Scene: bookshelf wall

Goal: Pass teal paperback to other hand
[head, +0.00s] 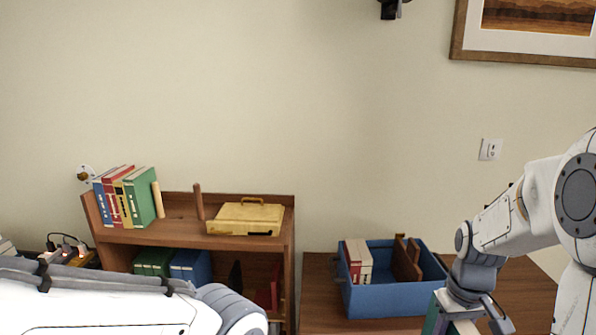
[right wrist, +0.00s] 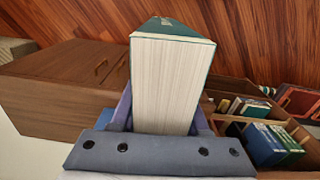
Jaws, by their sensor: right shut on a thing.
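The teal paperback (right wrist: 172,88) stands between the fingers of my right gripper (right wrist: 163,108) in the right wrist view. Its pale page block faces the camera and its teal cover shows at the top and edges. The gripper is shut on it. In the head view a teal and pale part of the book (head: 434,317) shows under my right wrist at the lower edge, in front of the blue bin. The rest is cut off. My left arm crosses the lower left of the head view, but its gripper is out of the frame.
A wooden shelf (head: 160,236) holds several upright books and a yellow case (head: 246,218). A blue bin (head: 388,302) with books and a brown divider (head: 406,258) stands on a wooden surface (head: 318,290) beside it. A power strip (head: 78,256) with cables lies at the left.

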